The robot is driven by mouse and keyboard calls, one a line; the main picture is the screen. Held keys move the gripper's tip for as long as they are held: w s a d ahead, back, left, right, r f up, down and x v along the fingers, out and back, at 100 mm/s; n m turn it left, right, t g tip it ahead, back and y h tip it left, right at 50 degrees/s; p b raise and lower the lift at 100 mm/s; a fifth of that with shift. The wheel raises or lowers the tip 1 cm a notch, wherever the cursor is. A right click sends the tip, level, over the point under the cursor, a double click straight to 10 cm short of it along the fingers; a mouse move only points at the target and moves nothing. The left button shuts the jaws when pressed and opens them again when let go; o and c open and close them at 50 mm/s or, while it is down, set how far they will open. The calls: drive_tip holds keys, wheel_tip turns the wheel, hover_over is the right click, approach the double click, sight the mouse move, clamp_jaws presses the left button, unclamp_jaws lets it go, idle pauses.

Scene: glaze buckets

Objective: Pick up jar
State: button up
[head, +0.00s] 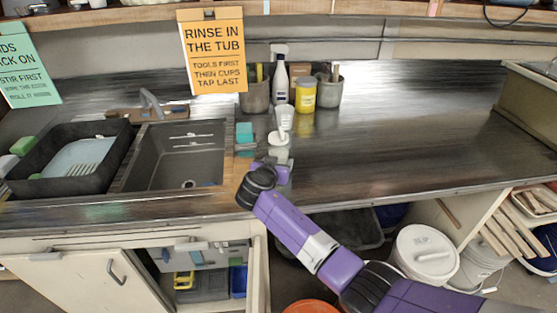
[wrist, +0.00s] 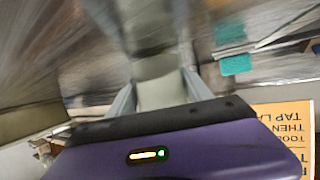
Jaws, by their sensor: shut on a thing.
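My gripper (head: 273,171) is over the counter, right of the sink, with its purple body low in the head view. In the wrist view my gripper (wrist: 158,92) has its two grey fingers closed on a pale, greyish thing, apparently the jar (wrist: 158,70). Its outline is blurred there, and its far end runs up out of clear view. In the head view the gripper hides much of this spot, and I cannot tell whether the jar touches the counter. A white upright item (head: 284,120) on a white base shows just behind the gripper.
A yellow container (head: 305,97), a white bottle (head: 281,84) and grey tool pots (head: 328,91) stand behind. A teal sponge (head: 244,132) lies beside the sink (head: 175,160). An orange sign (head: 213,50) hangs at the upper left. The counter's right side (head: 420,130) is clear.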

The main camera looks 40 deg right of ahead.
clamp_jaws()
drive_tip(key=shift+r, duration=0.2)
wheel_tip(320, 180, up, 20)
drive_tip(key=shift+f+b, duration=0.1)
drive_tip(key=shift+b, duration=1.1)
